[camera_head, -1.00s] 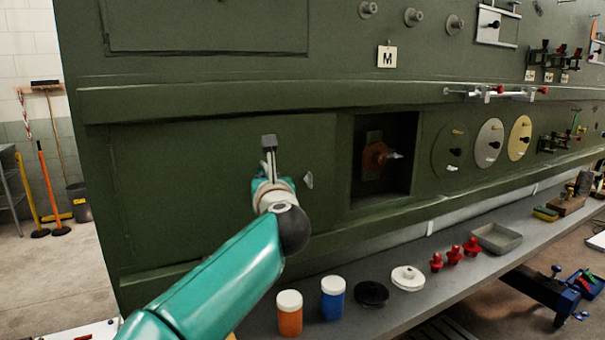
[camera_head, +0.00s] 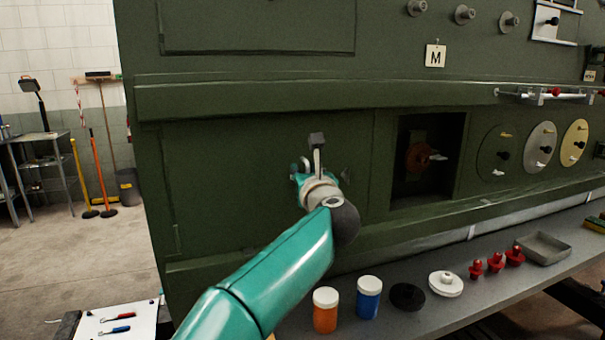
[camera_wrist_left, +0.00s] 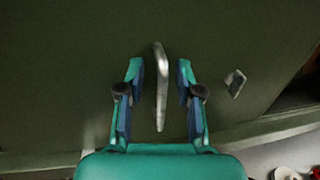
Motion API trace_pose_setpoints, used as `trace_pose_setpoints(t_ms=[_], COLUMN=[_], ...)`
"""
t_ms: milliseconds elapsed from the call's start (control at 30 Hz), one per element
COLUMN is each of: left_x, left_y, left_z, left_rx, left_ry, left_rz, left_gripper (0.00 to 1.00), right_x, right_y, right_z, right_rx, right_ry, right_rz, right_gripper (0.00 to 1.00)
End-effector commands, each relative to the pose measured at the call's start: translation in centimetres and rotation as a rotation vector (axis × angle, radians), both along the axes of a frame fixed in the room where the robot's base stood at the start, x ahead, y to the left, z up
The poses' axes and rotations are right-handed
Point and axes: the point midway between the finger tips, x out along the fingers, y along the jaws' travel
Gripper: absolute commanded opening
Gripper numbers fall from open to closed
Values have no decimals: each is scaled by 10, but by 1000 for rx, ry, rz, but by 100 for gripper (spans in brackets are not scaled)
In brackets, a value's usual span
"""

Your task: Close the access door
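The access door is a dark green panel (camera_head: 220,190) on the lower fuselage side, left of a dark rectangular opening (camera_head: 408,190). A slim metal handle (camera_wrist_left: 161,90) stands on the door face. My left gripper (camera_head: 312,145) is in front of the door's right part. In the left wrist view its two fingers (camera_wrist_left: 160,80) are apart, one on each side of the handle, with a gap on both sides. A small metal latch (camera_wrist_left: 235,83) sits to the right of the fingers. My right gripper is not in view.
Inside the opening is a reddish-brown fitting (camera_head: 418,157). Below, a grey shelf (camera_head: 480,300) holds an orange jar (camera_head: 325,315), a blue jar (camera_head: 368,300), a black disc (camera_head: 407,297), a white disc (camera_head: 445,284) and red knobs.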

Motion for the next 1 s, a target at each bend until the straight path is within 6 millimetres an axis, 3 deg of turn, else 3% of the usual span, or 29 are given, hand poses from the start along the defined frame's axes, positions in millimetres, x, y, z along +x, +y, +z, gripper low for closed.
trace_pose_setpoints(t_ms=[267,467,1000], left_x=[-2,-14,-99], left_y=[-2,-4,-20], left_z=[-1,0,-1], left_rx=[1,1,1], left_ry=[2,3,0], left_rz=[-2,-2,-3], left_gripper=[35,35,35], right_x=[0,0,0], right_y=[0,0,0], right_z=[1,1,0], right_rx=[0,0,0], right_ry=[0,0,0], right_rz=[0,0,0], right_gripper=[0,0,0])
